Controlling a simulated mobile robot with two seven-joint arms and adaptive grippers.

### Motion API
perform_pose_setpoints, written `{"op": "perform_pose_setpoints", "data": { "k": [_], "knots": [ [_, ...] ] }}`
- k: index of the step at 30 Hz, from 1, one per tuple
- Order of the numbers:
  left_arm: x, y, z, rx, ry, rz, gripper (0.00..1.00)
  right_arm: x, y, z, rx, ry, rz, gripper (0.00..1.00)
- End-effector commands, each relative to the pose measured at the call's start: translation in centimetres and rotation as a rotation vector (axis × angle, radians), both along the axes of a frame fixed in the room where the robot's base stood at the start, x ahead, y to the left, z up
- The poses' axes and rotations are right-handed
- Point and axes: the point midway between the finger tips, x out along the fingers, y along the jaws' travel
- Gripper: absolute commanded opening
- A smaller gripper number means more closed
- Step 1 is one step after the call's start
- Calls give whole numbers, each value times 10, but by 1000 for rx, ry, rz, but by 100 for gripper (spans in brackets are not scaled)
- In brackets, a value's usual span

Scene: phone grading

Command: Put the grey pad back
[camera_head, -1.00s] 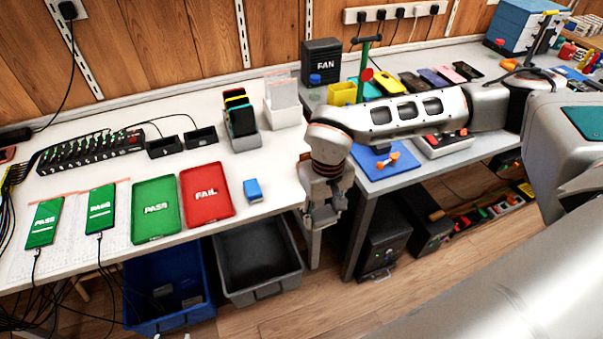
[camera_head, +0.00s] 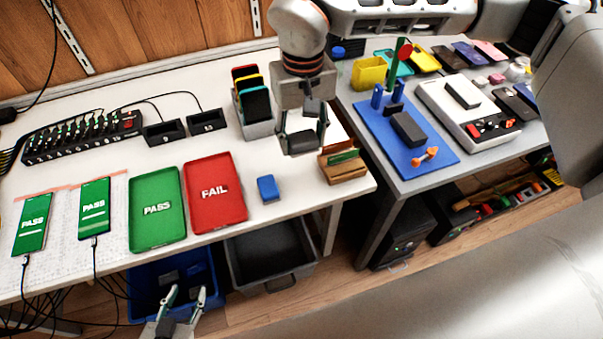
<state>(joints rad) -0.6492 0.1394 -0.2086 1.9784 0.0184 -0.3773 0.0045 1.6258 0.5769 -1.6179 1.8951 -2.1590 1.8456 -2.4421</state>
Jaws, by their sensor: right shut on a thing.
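My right gripper (camera_head: 303,143) points down above the right part of the white table, behind the wooden block. It is shut on a small grey thing that looks like the grey pad (camera_head: 302,141); the fingers hide most of it. My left gripper (camera_head: 184,299) is low at the bottom edge, in front of the blue bin. Its fingers are apart and nothing shows between them.
A wooden block (camera_head: 345,172) with a green piece stands at the table's right corner. A blue block (camera_head: 268,189) lies beside the red FAIL tray (camera_head: 215,192). The green PASS tray (camera_head: 157,209) is further left. A rack (camera_head: 257,127) holds several phones.

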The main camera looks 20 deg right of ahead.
Motion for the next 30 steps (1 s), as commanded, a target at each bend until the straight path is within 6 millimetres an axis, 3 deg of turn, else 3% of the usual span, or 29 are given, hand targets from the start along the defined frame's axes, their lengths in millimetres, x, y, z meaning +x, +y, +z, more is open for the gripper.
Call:
{"op": "perform_pose_setpoints", "data": {
  "k": [3,9,19,25,30],
  "knots": [
    [0,0,-2,2,0,0,40,-1,0,-32,0,5,-1,17],
    [4,1,-2,5,-8,-1,40,-1,0,-73,1,4,-1,17],
    [7,2,0,6,-15,-1,40,0,0,-98,0,0,-1,17],
    [7,2,-1,8,-15,0,40,-1,0,-127,0,3,-1,17],
    [8,2,0,9,-19,0,40,1,0,-131,0,-2,0,17]
  ]
}}
